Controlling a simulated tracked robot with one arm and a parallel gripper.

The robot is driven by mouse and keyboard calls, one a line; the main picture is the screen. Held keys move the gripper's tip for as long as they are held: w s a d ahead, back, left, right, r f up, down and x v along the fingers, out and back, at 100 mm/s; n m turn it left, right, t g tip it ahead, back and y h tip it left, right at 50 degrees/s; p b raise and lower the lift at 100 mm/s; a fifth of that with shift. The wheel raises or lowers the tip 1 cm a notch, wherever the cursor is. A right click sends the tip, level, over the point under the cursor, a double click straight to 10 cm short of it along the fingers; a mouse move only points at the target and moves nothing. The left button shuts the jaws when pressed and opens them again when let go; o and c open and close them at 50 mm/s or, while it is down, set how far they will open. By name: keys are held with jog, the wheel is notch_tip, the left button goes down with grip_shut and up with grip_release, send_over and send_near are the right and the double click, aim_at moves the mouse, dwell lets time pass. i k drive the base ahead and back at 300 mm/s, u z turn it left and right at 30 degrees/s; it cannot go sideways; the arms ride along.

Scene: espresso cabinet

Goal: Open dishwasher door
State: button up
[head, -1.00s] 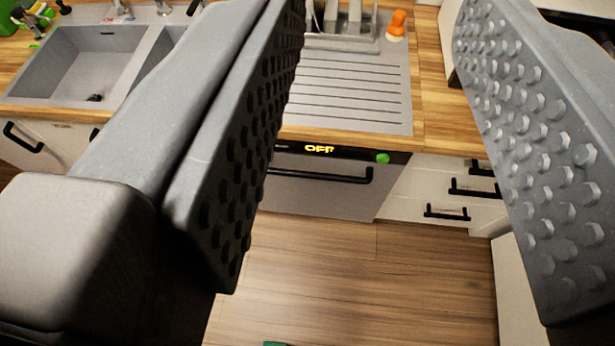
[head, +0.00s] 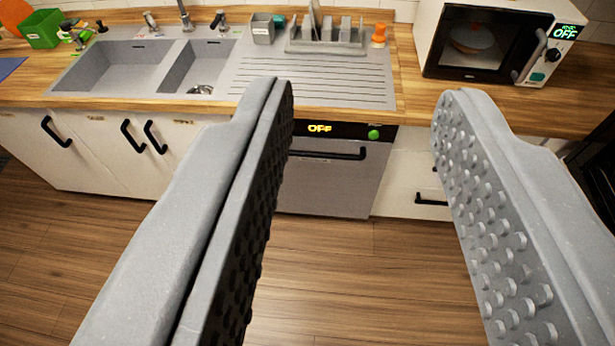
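The dishwasher (head: 335,188) is a grey metal front under the counter, between my two fingers in the picture. Its door is shut. A black bar handle (head: 328,154) runs across its upper part. Above it a black panel shows a yellow "OFF" and a green button (head: 374,134). My gripper (head: 360,100) is wide open and empty, with studded grey pads. It is apart from the door, with floor showing between. The left finger hides the left part of the dishwasher front.
White cabinets with black handles (head: 144,137) stand at left, and drawers (head: 415,170) at right. The wooden counter carries a double sink (head: 125,68), a dish rack (head: 326,42) and a microwave (head: 490,45). The wooden floor (head: 335,265) before the dishwasher is clear.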

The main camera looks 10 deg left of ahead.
aim_at(332, 168)
jog(key=u, duration=0.1)
jog(key=k, duration=0.15)
jog(key=u, duration=0.45)
jog(key=i, duration=1)
jog(key=z, duration=0.05)
